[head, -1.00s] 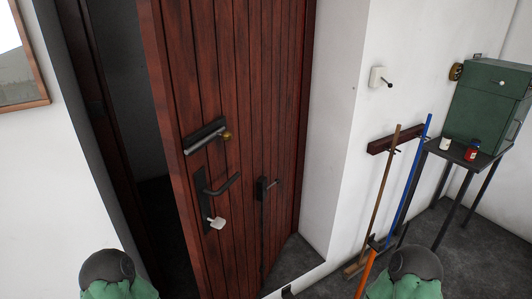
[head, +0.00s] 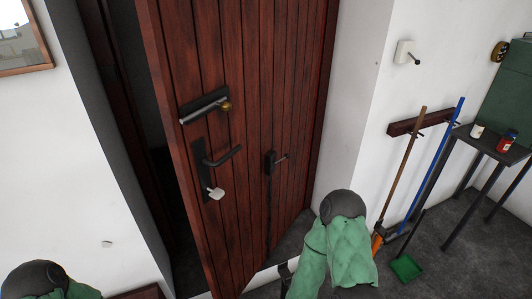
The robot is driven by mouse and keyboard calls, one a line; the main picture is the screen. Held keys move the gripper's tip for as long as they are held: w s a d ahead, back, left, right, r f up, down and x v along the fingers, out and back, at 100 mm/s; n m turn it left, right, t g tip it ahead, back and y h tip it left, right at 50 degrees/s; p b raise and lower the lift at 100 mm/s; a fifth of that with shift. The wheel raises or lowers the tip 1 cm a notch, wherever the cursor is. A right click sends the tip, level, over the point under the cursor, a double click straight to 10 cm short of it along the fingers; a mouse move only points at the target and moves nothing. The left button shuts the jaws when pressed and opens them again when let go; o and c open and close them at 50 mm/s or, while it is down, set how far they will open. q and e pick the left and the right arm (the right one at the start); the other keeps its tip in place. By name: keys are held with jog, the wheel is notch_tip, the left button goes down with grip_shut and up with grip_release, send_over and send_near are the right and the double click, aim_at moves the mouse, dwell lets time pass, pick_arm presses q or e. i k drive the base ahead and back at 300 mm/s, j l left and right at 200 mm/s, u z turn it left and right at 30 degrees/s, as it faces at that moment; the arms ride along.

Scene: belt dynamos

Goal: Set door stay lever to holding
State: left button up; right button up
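A red-brown plank door (head: 235,60) stands partly open. On its face, right of the handle, is a small dark fitting (head: 270,163) with a short lever (head: 281,159) that points right and slightly up. A thin dark line runs down the door below it. I take this to be the door stay, but no label shows. A black door handle (head: 222,158) with a pale key-like piece (head: 215,193) is to its left. Neither gripper shows; only green-sleeved parts of my arms show at the bottom.
A grey bar with a brass knob (head: 225,106) is above the handle. A white wall switch (head: 404,52) with a dark lever is at right. A broom (head: 403,165), a blue pole (head: 440,150), a green dustpan (head: 406,268) and a dark table (head: 490,143) stand at right.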

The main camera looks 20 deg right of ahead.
aim_at(287, 155)
jog(key=l+u, duration=0.15)
jog(key=l, duration=0.35)
jog(key=k+l+u, duration=0.1)
jog(key=l, duration=0.4)
jog(key=l+u, duration=0.15)
jog(key=l, duration=0.35)
jog(key=k+l+u, duration=0.15)
jog(key=l, duration=0.3)
jog(key=k+l+u, duration=0.1)
jog(key=l, duration=0.35)
jog(key=k+l, duration=0.1)
jog(key=l, duration=0.3)
jog(key=k+l, duration=0.15)
jog(key=l, duration=0.3)
jog(key=k+l, duration=0.1)
jog(key=l, duration=0.3)
